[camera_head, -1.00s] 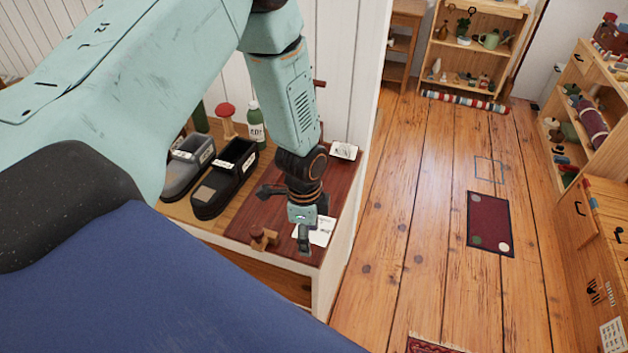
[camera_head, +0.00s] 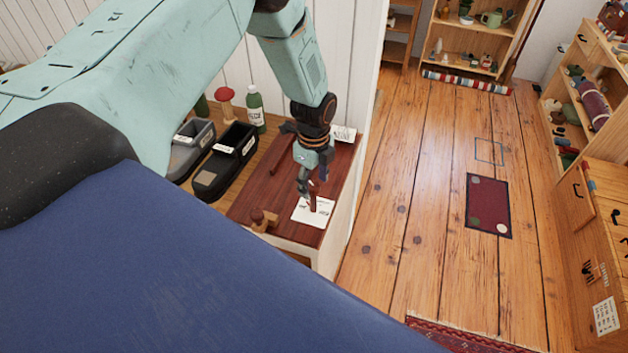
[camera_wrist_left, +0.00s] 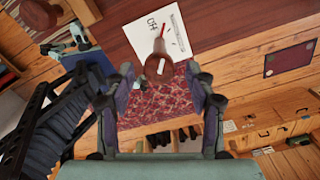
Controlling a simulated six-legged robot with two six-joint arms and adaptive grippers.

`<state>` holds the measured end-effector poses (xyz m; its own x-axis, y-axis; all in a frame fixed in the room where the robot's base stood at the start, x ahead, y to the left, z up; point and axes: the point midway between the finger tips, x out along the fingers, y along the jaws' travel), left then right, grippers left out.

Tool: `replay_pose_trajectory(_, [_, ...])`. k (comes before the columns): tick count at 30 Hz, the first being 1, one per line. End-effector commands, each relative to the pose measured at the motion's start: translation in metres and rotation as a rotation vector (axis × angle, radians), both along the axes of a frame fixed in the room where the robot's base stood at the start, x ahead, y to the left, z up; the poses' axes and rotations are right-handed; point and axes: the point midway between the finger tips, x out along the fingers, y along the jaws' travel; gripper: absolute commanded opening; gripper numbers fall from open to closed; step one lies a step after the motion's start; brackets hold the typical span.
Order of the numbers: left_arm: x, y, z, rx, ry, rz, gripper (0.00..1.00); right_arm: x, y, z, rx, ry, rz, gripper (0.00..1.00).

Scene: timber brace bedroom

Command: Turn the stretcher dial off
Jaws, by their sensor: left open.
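A brown round knob (camera_wrist_left: 159,66) with a white mark, which looks like the stretcher dial, sits at the end of a short shaft in the left wrist view. It lies between and just beyond the fingertips of my open left gripper (camera_wrist_left: 163,88), with no clear contact. In the head view my left gripper (camera_head: 308,188) points down over the dark red board, beside a brown upright piece (camera_head: 313,201) partly hidden by the fingers. A white card (camera_head: 300,214) lies below it; the wrist view shows the card (camera_wrist_left: 150,32) with markings and a red line. My right gripper is out of view.
A small wooden piece (camera_head: 262,217) stands at the board's near edge. Black (camera_head: 222,172) and grey (camera_head: 190,150) shoe-shaped bins, a green bottle (camera_head: 255,112) and a red-capped mushroom (camera_head: 226,94) stand to the left. The floor on the right is mostly open.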

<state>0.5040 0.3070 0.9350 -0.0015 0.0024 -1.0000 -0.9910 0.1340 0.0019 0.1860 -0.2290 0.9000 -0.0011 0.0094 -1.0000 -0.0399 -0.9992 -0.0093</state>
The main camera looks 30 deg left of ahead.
Motion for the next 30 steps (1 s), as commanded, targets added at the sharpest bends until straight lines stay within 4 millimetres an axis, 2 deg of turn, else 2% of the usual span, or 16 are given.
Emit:
replay_pose_trajectory(11, [0.0001,-0.0002,-0.0067,0.0,-0.001,0.0,0.55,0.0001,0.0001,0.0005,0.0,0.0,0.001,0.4])
replay_pose_trajectory(30, [-0.0001,0.0001,-0.0066,0.0,0.0,0.0,0.02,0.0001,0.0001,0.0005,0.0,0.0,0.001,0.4])
